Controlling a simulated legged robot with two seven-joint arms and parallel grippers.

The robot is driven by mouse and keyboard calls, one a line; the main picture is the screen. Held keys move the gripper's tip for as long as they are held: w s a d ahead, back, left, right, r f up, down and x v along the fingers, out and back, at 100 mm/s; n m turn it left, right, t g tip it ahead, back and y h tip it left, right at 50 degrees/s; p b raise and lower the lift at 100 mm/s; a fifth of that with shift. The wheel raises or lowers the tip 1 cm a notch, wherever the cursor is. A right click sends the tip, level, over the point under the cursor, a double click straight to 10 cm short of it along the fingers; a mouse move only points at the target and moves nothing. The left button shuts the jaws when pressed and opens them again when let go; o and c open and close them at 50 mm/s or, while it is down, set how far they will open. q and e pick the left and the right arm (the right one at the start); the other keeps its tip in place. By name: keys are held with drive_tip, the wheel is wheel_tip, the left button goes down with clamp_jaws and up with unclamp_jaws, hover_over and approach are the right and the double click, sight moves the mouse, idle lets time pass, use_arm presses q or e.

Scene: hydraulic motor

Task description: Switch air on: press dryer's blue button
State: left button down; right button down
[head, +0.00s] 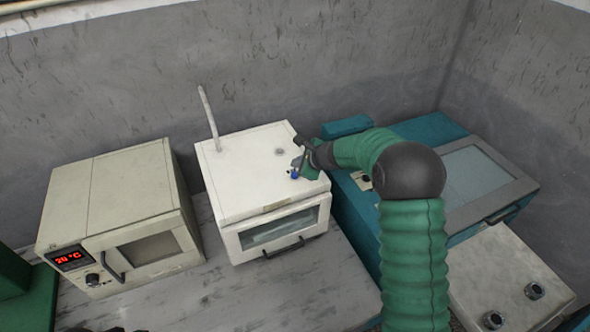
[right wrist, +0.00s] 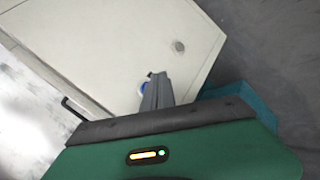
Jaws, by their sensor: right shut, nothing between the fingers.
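The dryer (head: 245,182) is a white box with a front window and a dark handle, in the middle of the head view. Its blue button (head: 294,175) is on the top near the right edge. My right gripper (head: 299,169) is shut and empty, with its fingertips at the button. In the right wrist view, the shut fingers (right wrist: 155,88) partly cover the blue button (right wrist: 142,88) on the dryer's white top (right wrist: 100,50). I cannot tell whether they touch or press it.
A beige oven (head: 120,215) with a red "20 °C" display stands left of the dryer. A thin rod (head: 208,115) rises from the dryer's top. A teal machine (head: 425,130) stands to the right, with a grey box with knobs (head: 510,280) in front of it. A wall is behind.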

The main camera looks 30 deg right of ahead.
wheel_tip(320, 180, up, 4)
drive_tip(key=shift+s+f+p, duration=0.1)
drive_tip(key=shift+f+p, duration=0.05)
drive_tip(key=shift+p, duration=1)
drive_tip(key=shift+f, duration=0.1)
idle(1.0)
wheel_tip(320, 180, up, 4)
drive_tip(key=shift+f+p, duration=0.1)
drive_tip(key=shift+p, duration=0.4)
drive_tip(key=shift+f, duration=0.1)
